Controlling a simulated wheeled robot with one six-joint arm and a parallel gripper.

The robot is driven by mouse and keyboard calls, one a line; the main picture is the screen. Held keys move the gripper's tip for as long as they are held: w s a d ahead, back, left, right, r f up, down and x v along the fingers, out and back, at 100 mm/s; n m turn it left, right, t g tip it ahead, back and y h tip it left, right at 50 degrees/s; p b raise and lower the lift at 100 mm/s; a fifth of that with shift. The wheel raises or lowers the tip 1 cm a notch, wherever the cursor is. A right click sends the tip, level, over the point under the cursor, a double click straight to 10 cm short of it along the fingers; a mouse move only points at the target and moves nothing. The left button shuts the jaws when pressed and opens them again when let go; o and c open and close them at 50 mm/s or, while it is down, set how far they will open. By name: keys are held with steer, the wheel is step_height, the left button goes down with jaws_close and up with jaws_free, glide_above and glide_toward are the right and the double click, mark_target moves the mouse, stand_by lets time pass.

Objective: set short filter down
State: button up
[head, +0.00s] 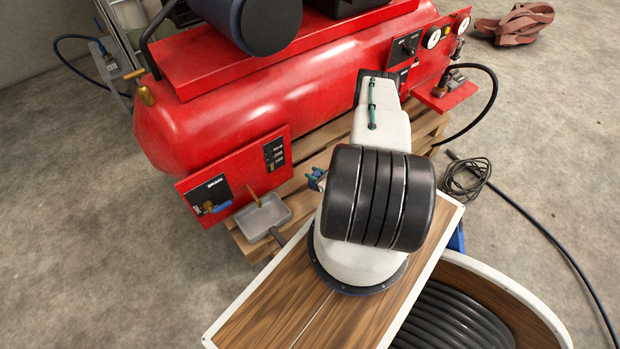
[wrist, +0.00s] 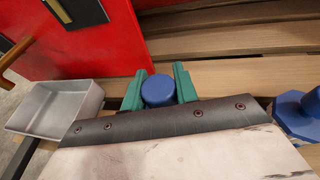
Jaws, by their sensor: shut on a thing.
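The short filter (wrist: 158,90) is a blue round-topped piece in the wrist view. The green fingers of my gripper (wrist: 159,92) close on it from both sides. Its lower part is hidden behind the dark riveted edge of my wrist. Behind it are the wooden slats of a pallet (wrist: 225,72); I cannot tell whether it touches them. In the head view my gripper (head: 316,178) shows only in part, left of my arm and over the pallet, with a little green and blue visible.
A blue flanged piece (wrist: 297,115) stands at the right in the wrist view. A grey metal pan (head: 265,216) lies left of my gripper. The red compressor (head: 230,90) rises behind. A coiled cable (head: 467,178) and hose lie on the floor at right.

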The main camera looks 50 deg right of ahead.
steer(key=shift+w, duration=0.35)
steer(key=f, duration=0.2)
steer(key=shift+w+a+f, duration=0.1)
steer(key=shift+w+f, duration=0.25)
steer(key=shift+w, duration=0.05)
steer(key=shift+f, duration=0.45)
steer(key=shift+f, duration=0.2)
steer(key=o, duration=1)
steer(key=shift+c, duration=0.2)
steer(key=shift+r, duration=0.1)
